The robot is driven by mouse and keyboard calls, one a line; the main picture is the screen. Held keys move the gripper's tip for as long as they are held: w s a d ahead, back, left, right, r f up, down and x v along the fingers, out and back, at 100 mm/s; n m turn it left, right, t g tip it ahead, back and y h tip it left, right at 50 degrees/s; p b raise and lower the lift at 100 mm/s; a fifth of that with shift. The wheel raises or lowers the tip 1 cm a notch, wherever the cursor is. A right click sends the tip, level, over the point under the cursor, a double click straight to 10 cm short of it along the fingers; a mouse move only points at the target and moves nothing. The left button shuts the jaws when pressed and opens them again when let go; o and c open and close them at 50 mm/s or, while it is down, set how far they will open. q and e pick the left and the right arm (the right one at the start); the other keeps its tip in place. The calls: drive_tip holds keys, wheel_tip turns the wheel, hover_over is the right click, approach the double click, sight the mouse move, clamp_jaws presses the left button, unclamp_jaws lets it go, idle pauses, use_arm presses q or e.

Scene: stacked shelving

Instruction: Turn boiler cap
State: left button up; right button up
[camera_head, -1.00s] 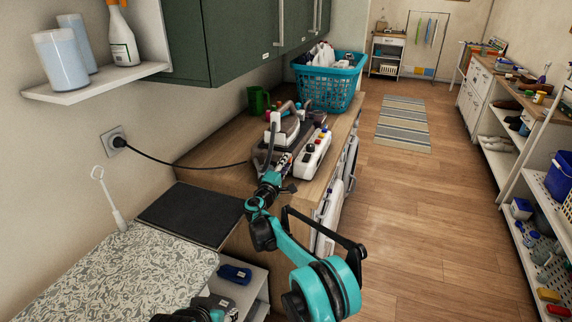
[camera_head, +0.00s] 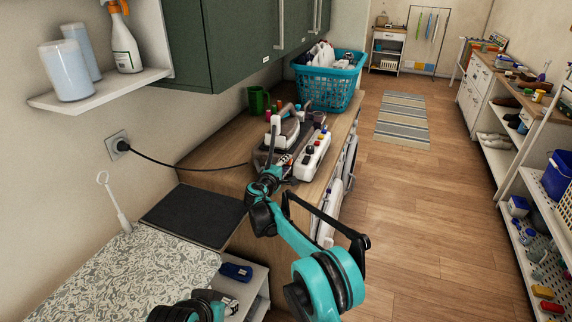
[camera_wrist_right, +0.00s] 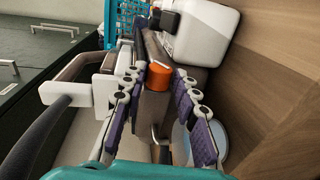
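The boiler cap is orange (camera_wrist_right: 158,77) and sits on a grey body in the right wrist view. It lies between the two fingertips of my right gripper (camera_wrist_right: 160,85), which is open, with gaps seeming to show on both sides. In the head view the ironing station with its iron (camera_head: 290,138) stands on the wooden counter. My right gripper (camera_head: 279,170) is at its near end, and my arm hides part of it. Part of my left arm shows at the bottom edge; I cannot make out its fingers.
A black cord runs to a wall socket (camera_head: 118,145). Green cabinets (camera_head: 235,40) hang above the counter. The wooden floor (camera_head: 420,200) to the right is clear.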

drive_tip(key=shift+o, duration=0.5)
drive_tip(key=shift+s+a+r, duration=0.1)
drive_tip(key=shift+s, duration=0.15)
drive_tip(key=v, duration=1.1)
drive_tip(key=shift+s, duration=0.25)
